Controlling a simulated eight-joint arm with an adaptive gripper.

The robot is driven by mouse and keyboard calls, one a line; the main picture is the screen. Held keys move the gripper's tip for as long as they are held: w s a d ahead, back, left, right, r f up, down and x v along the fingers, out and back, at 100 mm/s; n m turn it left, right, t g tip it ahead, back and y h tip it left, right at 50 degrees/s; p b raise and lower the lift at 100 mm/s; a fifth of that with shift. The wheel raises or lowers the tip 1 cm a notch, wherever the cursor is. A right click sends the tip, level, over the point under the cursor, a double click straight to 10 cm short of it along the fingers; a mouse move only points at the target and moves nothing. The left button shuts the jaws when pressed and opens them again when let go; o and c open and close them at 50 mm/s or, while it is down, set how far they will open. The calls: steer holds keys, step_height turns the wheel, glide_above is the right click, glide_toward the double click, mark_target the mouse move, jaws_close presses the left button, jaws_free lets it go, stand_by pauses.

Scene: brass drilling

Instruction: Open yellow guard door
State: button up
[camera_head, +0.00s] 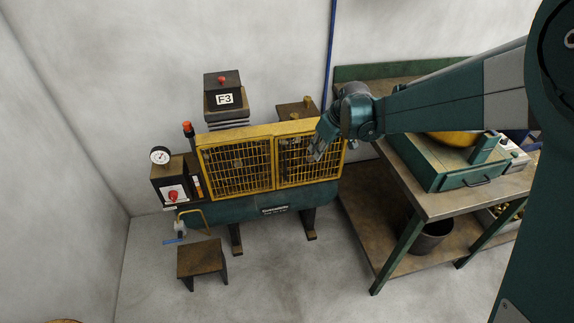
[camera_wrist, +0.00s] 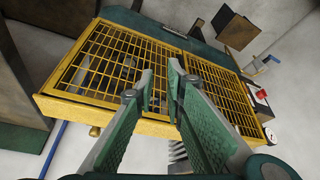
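The yellow guard (camera_head: 275,188) has two mesh panels side by side on the front of the green machine. Both panels look closed and nearly in one plane. It also shows in the wrist view (camera_wrist: 70,98), where its mesh fills much of the picture. My gripper (camera_head: 318,151) is in front of the right-hand panel in the head view. In the wrist view my gripper's (camera_wrist: 162,82) two green fingers point at the guard, with a narrow gap between the tips. The gap looks empty. I cannot tell whether the fingertips touch the guard. No handle is clearly visible.
A box with a red button (camera_head: 173,194) and a gauge (camera_head: 160,155) stand left of the guard. A small stool (camera_head: 201,258) is in front. A workbench (camera_head: 440,204) with a green toolbox (camera_head: 447,172) is close on the right. The floor in front is mostly clear.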

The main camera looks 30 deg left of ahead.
steer(key=s+a+f+n+g, duration=0.1)
steer(key=a+f+n, duration=0.1)
steer(key=a+f, duration=0.5)
steer(key=a, duration=0.3)
steer(key=shift+s+a+f, duration=0.35)
steer(key=shift+f, duration=0.05)
steer(key=shift+b+x, duration=0.6)
steer(key=shift+x, duration=3.3)
jaws_close()
